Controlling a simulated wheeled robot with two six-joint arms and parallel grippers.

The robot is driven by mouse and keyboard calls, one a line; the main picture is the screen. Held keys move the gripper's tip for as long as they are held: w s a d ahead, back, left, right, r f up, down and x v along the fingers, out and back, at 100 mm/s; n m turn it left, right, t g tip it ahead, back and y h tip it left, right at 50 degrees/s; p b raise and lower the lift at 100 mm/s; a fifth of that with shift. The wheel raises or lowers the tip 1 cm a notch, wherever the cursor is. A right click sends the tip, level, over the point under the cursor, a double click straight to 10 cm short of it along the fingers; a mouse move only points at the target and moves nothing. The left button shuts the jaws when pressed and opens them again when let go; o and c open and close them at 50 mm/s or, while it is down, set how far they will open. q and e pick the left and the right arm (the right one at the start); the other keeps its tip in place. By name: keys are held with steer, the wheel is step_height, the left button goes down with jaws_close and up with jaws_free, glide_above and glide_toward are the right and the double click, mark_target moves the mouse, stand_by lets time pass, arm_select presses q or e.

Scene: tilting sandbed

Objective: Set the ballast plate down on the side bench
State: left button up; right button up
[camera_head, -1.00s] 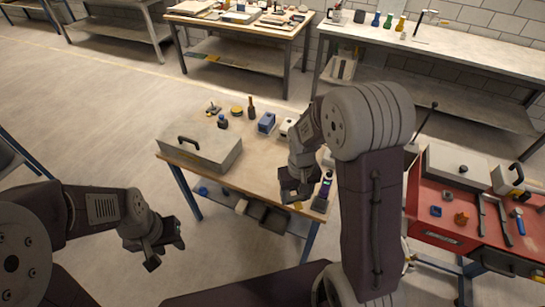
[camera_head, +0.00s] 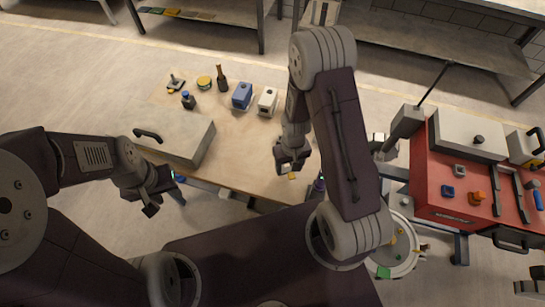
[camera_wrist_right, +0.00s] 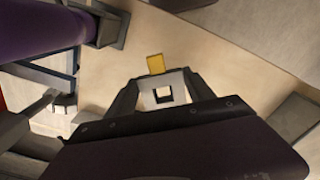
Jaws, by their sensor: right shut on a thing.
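A small yellow plate (camera_head: 292,176), which I take for the ballast plate, is at the fingertips of my right gripper (camera_head: 291,168). In the right wrist view the plate (camera_wrist_right: 155,64) sticks out beyond the closed fingers (camera_wrist_right: 163,82). The gripper is over the front right part of the wood-topped bench (camera_head: 245,150), seemingly the side bench. I cannot tell whether the plate touches the top. My left gripper (camera_head: 162,195) is open and empty, in front of the bench's left front corner.
A grey lidded box (camera_head: 185,138) fills the bench's front left. A blue block (camera_head: 242,95), a white block (camera_head: 267,101), a dark bottle (camera_head: 220,78) and smaller items line its back. A red cabinet (camera_head: 440,190) stands right. The middle of the bench is clear.

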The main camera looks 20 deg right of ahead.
mark_target(288, 170)
steer(key=shift+n, duration=0.3)
steer(key=f+b, duration=0.2)
steer(key=f, duration=0.2)
steer(key=shift+s+a+f+b, duration=0.1)
steer(key=shift+a+f+b, duration=0.2)
steer(key=shift+a+b, duration=0.1)
steer(key=w+b, duration=0.1)
steer(key=w+a+n+b, duration=0.1)
steer(key=b, duration=0.1)
steer(key=shift+w+a+f, duration=0.1)
steer(key=shift+a+f, duration=0.05)
steer(key=shift+f, duration=0.15)
steer(key=w+n+b, duration=0.1)
steer(key=w+a+r+b, duration=0.1)
steer(key=w+a+n+b, duration=0.1)
steer(key=shift+a+r+n+b, duration=0.25)
steer(key=shift+n+b, duration=0.05)
steer(key=shift+b, duration=0.05)
steer(key=shift+w+a+r+n+b, duration=0.15)
steer(key=shift+a+r+n, duration=0.15)
steer(key=shift+r, duration=0.2)
steer(key=shift+a+r+n+b, duration=0.2)
steer(key=shift+a+r, duration=0.1)
steer(key=shift+r, duration=0.35)
steer(key=shift+d, duration=0.1)
steer(key=shift+p, duration=0.4)
